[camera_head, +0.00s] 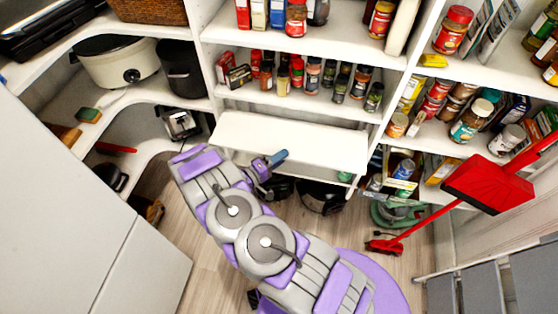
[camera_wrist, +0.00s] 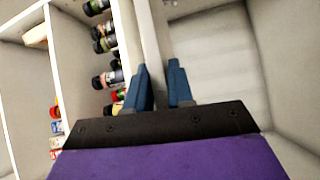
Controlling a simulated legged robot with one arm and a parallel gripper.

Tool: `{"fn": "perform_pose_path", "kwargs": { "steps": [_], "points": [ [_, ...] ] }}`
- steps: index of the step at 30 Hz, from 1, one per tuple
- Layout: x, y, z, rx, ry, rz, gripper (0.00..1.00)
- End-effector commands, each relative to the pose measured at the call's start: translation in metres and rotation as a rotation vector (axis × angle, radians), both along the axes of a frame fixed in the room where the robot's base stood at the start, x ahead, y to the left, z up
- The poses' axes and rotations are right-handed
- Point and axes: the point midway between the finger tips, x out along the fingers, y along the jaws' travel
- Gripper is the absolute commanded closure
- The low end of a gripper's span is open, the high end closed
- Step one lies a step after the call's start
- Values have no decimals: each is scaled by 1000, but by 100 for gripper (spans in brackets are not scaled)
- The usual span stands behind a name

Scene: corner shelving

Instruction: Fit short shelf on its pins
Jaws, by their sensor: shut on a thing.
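The short shelf (camera_head: 300,139) is a plain white board in the middle bay of the corner shelving. It lies below the row of spice jars, between the two uprights, and looks tilted. My gripper (camera_head: 276,160) is at its front edge, near the middle. In the wrist view, the blue fingers of my gripper (camera_wrist: 160,92) are on either side of the white edge of the short shelf (camera_wrist: 151,45) and shut on it. I cannot make out the pins or whether the board touches them.
Spice jars (camera_head: 312,75) stand on the shelf above. A white slow cooker (camera_head: 117,61) and a black bin (camera_head: 181,69) are at the left. A red dustpan (camera_head: 490,184) stands at the right. Dark items (camera_head: 320,197) sit on the floor below the board.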

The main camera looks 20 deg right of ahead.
Motion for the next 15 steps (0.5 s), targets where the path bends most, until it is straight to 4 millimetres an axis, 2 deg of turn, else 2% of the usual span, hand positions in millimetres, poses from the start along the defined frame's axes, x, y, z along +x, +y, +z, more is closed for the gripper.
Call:
{"fn": "perform_pose_path", "kwargs": {
  "steps": [15],
  "points": [
    [24,-16,1,-3,-4,-1,100]
  ]
}}
